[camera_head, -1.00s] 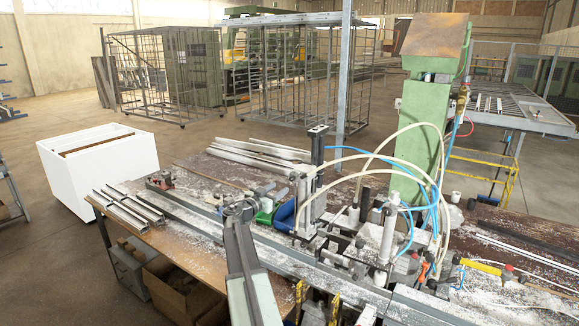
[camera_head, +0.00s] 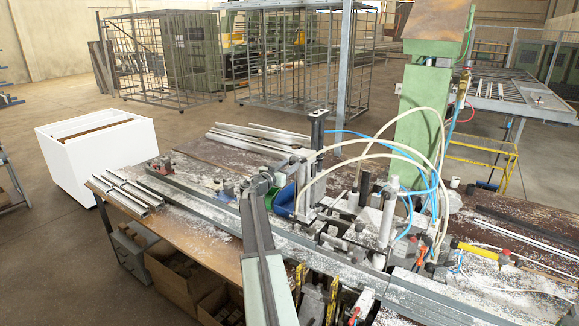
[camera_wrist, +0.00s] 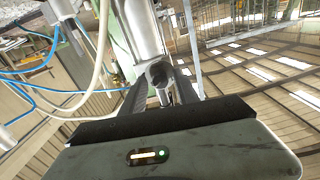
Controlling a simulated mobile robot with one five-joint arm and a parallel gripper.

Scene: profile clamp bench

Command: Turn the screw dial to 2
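My gripper (camera_head: 256,194) reaches over the bench from the front in the head view. Its tip is at a grey rounded part beside the blue cylinder of the clamp assembly. In the wrist view my gripper's two dark fingers (camera_wrist: 161,88) stand on either side of a grey metal cylinder (camera_wrist: 143,30) with a dark round end (camera_wrist: 159,73). This end may be the screw dial. I see no numbers on it. A gap shows between the fingers, but whether they touch the dark end is unclear.
The bench (camera_head: 226,258) carries a long grey rail, aluminium profiles (camera_head: 128,195) at left, and the clamp assembly (camera_head: 318,170) with upright cylinders. Pale and blue hoses (camera_head: 437,190) loop at right by a green column (camera_head: 424,125). A white box (camera_head: 110,158) stands behind left.

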